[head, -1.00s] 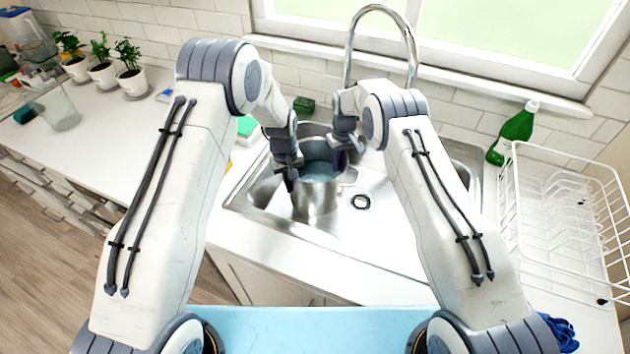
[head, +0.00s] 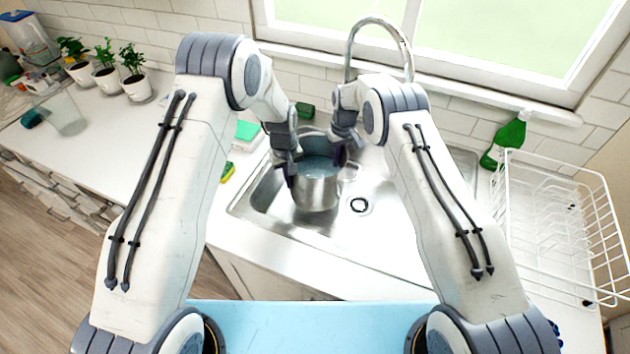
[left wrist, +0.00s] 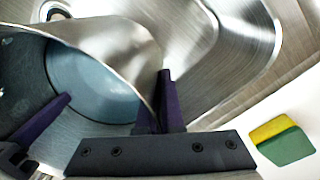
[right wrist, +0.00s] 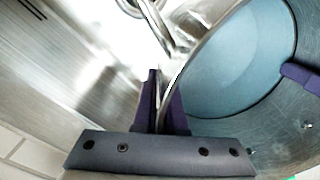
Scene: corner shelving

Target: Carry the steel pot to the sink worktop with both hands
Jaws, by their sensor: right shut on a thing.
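The steel pot (head: 317,193) is in the middle of the head view, over the left part of the steel sink (head: 262,214). Bluish liquid or a blue-looking bottom shows inside. My left gripper (head: 287,167) is at the pot's left rim; in the left wrist view its purple fingers (left wrist: 157,110) pinch the pot wall (left wrist: 118,45). My right gripper (head: 343,148) is at the back right rim; in the right wrist view its fingers (right wrist: 162,105) close on the wall. Whether the pot touches the sink floor is hard to tell. The white worktop (head: 262,258) borders the sink.
A tap (head: 350,50) arches behind the pot. A sponge (head: 228,171) lies left of the sink. A green bottle (head: 508,138) and a white dish rack (head: 550,215) stand on the right. Potted plants (head: 134,84) stand on the left counter.

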